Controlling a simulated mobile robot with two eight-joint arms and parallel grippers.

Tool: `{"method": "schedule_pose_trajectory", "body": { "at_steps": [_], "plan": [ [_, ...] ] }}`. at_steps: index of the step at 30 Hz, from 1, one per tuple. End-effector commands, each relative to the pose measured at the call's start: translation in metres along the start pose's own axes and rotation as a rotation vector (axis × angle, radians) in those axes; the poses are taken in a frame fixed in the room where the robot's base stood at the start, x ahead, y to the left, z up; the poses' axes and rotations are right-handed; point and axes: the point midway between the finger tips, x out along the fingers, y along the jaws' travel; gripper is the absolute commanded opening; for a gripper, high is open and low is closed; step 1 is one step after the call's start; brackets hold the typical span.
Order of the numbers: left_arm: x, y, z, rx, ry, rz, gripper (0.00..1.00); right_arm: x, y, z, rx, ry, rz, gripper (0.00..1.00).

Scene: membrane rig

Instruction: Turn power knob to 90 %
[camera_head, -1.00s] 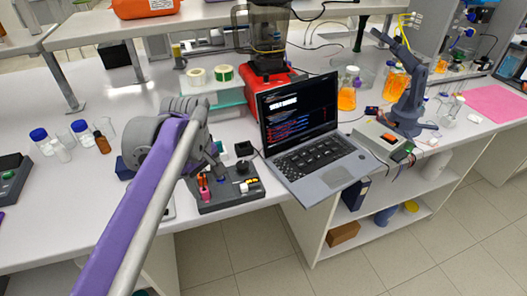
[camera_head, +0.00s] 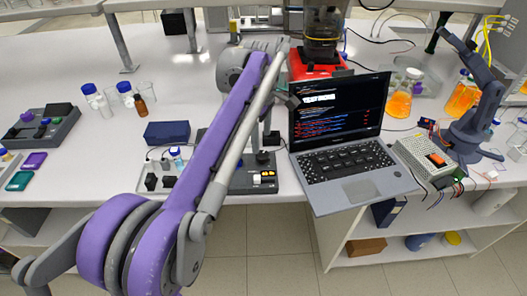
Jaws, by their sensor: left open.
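A dark control panel (camera_head: 240,184) lies near the bench's front edge, partly hidden behind my left arm. A black round knob (camera_head: 263,158) shows on its right part, with a squarer black piece behind it and small lit yellow-white switches in front. I cannot read any scale or percentage. My left gripper (camera_head: 287,97) is open, above and behind the panel, close to the laptop screen's left edge. Its fingers are small and partly hidden by my arm, and it appears apart from the knob. My right gripper is out of view.
An open laptop (camera_head: 345,165) stands directly right of the panel. A blue box (camera_head: 166,133) and small bottles are to the left. A grey device with knobs (camera_head: 40,128) sits at far left. A red-based machine (camera_head: 315,62) stands behind.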

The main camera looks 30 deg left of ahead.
Motion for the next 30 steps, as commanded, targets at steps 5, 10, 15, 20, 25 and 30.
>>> {"method": "schedule_pose_trajectory", "body": {
  "at_steps": [5, 10, 15, 20, 25, 30],
  "plan": [
    [0.035, 0.0, 0.0, 0.001, 0.0, 0.0, 0.82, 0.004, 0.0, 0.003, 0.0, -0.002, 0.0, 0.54],
    [0.055, 0.0, 0.0, 0.002, 0.0, 0.0, 0.82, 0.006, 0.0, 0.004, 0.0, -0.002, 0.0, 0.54],
    [0.062, 0.0, 0.0, 0.002, 0.0, 0.001, 0.82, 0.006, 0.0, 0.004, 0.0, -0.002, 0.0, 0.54],
    [0.062, 0.0, 0.0, 0.002, 0.0, 0.001, 0.82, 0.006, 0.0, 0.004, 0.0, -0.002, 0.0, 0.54],
    [0.062, 0.0, 0.0, 0.002, 0.0, 0.001, 0.64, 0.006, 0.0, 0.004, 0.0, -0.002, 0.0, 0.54],
    [0.062, 0.0, 0.0, 0.002, 0.0, 0.001, 0.33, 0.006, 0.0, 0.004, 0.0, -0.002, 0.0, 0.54]
  ]
}}
